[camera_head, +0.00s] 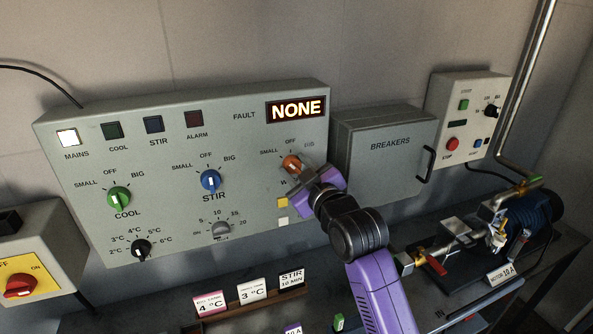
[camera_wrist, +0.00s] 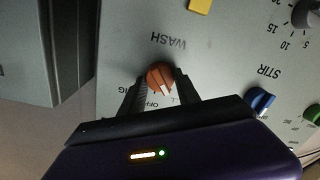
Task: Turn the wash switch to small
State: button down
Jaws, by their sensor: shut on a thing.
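The wash switch is an orange knob (camera_head: 291,163) at the right of the grey panel (camera_head: 70,150), with SMALL, OFF and BIG printed above it. It also shows in the wrist view (camera_wrist: 159,74), where the panel appears upside down. My gripper (camera_head: 299,168) is shut on the knob, with one dark finger on each side in the wrist view (camera_wrist: 158,80). The knob's white mark points roughly between OFF and SMALL there; its exact angle is hard to tell. My gripper hides part of the WASH and BIG labels in the head view.
The blue STIR knob (camera_head: 210,180) and green COOL knob (camera_head: 119,199) are to the left. The breakers box (camera_head: 385,150) projects just right of the switch. The fault display (camera_head: 296,109) reads NONE. Cards (camera_head: 252,291) stand on a rack below.

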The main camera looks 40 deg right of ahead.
jog(key=shift+n, duration=0.8)
jog(key=c, duration=0.9)
grip_release()
jog(key=b+v, duration=0.1)
jog(key=v, duration=0.6)
jog(key=shift+s+a+b, duration=0.15)
jog(key=shift+s+b, duration=0.25)
